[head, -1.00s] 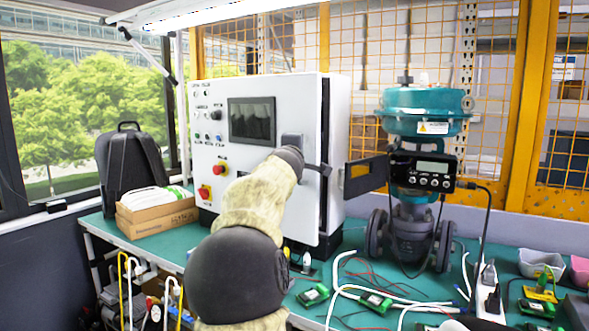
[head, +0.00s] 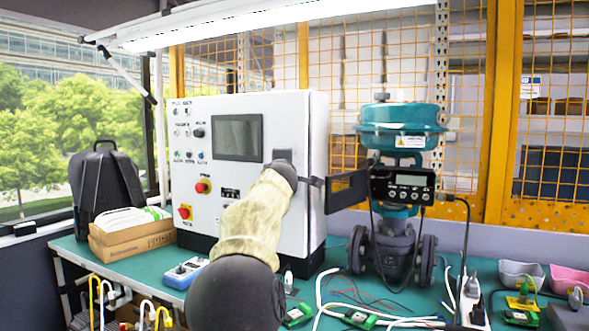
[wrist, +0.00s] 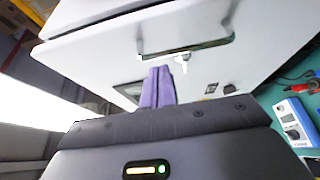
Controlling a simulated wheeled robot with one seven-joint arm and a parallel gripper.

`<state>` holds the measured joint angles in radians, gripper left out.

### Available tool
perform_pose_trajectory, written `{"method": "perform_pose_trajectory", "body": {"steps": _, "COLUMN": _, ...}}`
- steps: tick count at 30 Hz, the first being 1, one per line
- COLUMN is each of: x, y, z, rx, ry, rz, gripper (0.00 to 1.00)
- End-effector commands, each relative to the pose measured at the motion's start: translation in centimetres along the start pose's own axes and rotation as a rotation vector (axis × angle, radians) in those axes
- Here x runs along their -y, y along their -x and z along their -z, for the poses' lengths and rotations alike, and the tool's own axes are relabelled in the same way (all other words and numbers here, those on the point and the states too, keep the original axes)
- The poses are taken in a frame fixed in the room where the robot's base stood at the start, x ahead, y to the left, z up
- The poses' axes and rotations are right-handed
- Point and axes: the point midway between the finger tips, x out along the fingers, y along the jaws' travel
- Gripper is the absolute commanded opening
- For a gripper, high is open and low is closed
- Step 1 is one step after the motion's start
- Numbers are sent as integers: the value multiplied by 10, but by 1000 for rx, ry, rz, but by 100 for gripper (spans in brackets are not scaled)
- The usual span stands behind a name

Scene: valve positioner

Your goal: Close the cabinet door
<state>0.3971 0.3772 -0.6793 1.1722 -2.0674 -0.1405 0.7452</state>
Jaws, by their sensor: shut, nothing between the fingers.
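The white cabinet (head: 318,130) stands on the green bench. Its door (head: 225,105), with a dark screen, buttons and red knobs, lies flush or nearly flush with the body in the head view; any remaining gap is too fine to tell. The wrist view shows the door face (wrist: 110,60), a recessed handle (wrist: 188,50) with a key in it, and a thin dark seam along the door edge. My gripper (wrist: 160,72) is shut and empty, its purple fingers pointing at the door face beside the handle. Contact cannot be told. My arm hides the fingers in the head view.
A teal valve (head: 402,125) with a black positioner (head: 402,187) stands close right of the cabinet. Cables and small green boards lie in front. A blue-white meter (head: 185,272) sits at the front left. A cardboard box (head: 130,240) and backpack (head: 105,185) stand left.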

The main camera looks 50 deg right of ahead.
Motion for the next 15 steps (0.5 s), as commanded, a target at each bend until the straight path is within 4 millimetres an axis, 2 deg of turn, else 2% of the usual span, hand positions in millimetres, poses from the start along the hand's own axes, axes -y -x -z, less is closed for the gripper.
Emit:
{"method": "perform_pose_trajectory", "body": {"steps": 13, "x": -2, "y": 28, "z": 10, "rx": 17, "ry": -2, "rz": 0, "gripper": 0}}
{"method": "perform_pose_trajectory", "body": {"steps": 15, "x": 1, "y": 31, "z": 1, "rx": 23, "ry": -3, "rz": -1, "gripper": 0}}
